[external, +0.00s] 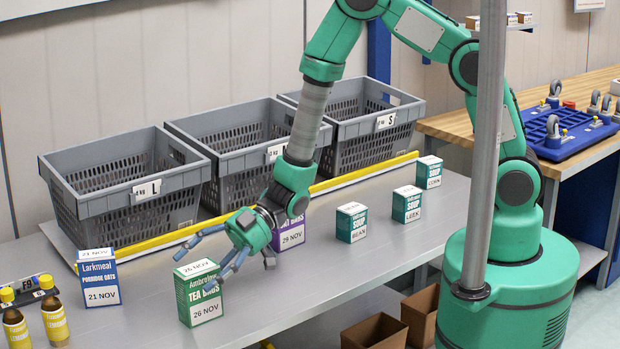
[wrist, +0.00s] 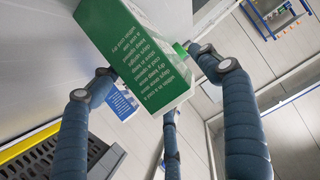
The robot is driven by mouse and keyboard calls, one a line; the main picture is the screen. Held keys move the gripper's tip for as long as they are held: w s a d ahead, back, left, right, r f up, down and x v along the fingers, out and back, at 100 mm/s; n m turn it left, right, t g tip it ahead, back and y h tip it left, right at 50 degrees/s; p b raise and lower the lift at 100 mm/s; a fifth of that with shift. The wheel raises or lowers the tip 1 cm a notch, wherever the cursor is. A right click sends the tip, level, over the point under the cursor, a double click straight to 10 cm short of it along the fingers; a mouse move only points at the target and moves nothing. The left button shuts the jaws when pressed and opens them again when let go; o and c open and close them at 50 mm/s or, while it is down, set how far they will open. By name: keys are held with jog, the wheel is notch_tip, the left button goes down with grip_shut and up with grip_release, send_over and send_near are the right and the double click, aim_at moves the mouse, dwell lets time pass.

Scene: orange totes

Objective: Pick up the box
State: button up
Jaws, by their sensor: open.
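Several small cartons stand on the grey table. The green tea bags box (external: 200,305), marked 26 NOV, stands upright near the front edge. My gripper (external: 222,256) is open beside and slightly above it, its fingers spread around its upper part. In the wrist view the green box (wrist: 135,65) fills the space between the fingers (wrist: 152,85), its printed side facing the camera. I cannot tell whether any finger touches it. The blue porridge oats box (external: 99,285) stands to the left. The purple oat bars box (external: 290,236) is partly hidden behind my gripper.
Several soup boxes (external: 352,228) stand farther right. Three grey totes (external: 130,215) line the back behind a yellow rail (external: 365,172). Yellow-labelled bottles (external: 53,322) stand at the front left. Brown open cartons (external: 375,333) sit below the table.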

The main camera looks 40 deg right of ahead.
jog(key=shift+a+f, duration=0.2)
jog(key=shift+a, duration=0.35)
jog(key=c, duration=1.5)
